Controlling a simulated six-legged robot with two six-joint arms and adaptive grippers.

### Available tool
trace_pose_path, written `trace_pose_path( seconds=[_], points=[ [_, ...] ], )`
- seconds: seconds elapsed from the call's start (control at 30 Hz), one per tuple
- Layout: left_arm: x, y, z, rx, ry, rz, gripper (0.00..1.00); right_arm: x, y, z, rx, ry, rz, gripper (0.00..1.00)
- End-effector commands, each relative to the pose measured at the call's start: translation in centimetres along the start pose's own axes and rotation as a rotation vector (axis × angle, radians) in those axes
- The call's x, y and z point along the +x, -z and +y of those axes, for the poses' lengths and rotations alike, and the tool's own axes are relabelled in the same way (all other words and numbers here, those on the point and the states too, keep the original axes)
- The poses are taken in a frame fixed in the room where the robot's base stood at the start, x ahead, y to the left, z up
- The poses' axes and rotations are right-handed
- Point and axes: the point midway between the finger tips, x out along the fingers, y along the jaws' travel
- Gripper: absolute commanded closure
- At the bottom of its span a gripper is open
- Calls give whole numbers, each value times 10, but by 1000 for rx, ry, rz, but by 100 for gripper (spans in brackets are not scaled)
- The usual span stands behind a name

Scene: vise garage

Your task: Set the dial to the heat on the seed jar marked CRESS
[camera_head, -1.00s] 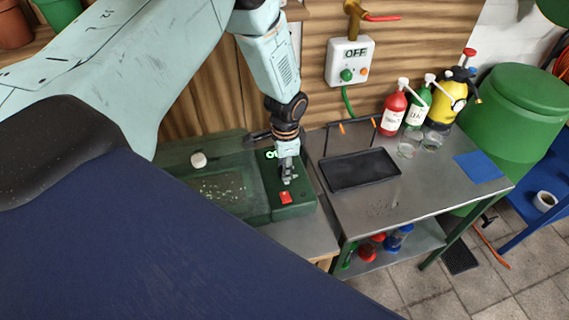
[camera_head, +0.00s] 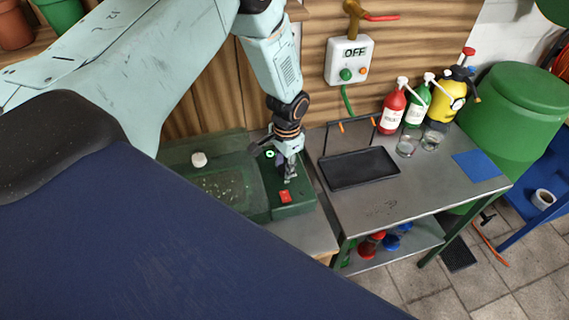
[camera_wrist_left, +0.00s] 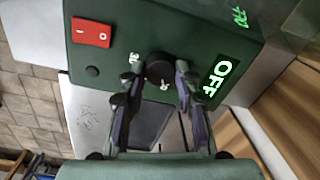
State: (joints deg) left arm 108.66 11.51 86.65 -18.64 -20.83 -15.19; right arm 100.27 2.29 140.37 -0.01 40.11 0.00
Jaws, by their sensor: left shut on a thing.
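A dark green heater unit (camera_head: 300,209) has a black dial (camera_wrist_left: 159,67) on its control end. My left gripper (camera_wrist_left: 158,72) is shut on the dial, a finger on each side of it; in the head view the left gripper (camera_head: 289,177) points down and hides most of the dial. A lit display (camera_wrist_left: 215,78) beside the dial reads OFF. A red rocker switch (camera_wrist_left: 92,32) marked I and O sits near the dial. My right gripper is not in view.
A steel bench (camera_head: 424,186) stands to the right with a black tray (camera_head: 360,169), glass jars (camera_head: 407,147) and spray bottles (camera_head: 392,111). A white wall box (camera_head: 349,61) reads OFF. A seed-strewn green tray (camera_head: 225,184) lies left of the dial.

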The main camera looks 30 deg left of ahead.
Motion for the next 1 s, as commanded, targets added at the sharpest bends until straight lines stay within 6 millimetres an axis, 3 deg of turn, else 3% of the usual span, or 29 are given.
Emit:
trace_pose_path(
  seconds=[0.17,0.2,0.47,0.8,1.0],
  points=[
    [0,1,0,1,1,1,99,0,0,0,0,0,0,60],
    [0,1,0,1,1,1,66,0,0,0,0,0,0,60],
    [0,0,0,1,0,1,45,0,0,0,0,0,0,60],
    [-3,0,0,2,0,1,45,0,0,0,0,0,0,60],
    [-31,1,0,1,1,3,45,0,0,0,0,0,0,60]
  ],
)
